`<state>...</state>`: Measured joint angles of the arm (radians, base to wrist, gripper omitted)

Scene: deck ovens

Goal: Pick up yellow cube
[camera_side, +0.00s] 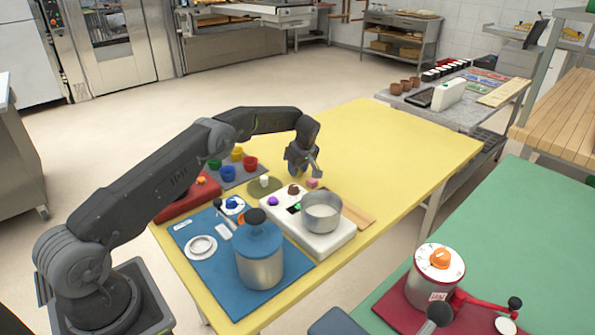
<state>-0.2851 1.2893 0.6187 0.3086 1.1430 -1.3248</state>
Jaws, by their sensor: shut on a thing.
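My gripper (306,173) hangs low over the yellow table (400,145), just behind the white hotplate-like unit. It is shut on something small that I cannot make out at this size. I cannot pick out a yellow cube; the table is yellow too, and the fingers hide part of the spot. A small pink block (312,183) shows right below the fingertips, and I cannot tell whether they touch it.
A metal pot (321,218) stands on the white unit (332,241). A blue-lidded canister (260,262) stands on a blue mat (195,279). Coloured cups, one yellow (237,154), stand left of my gripper. The table's far right is clear.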

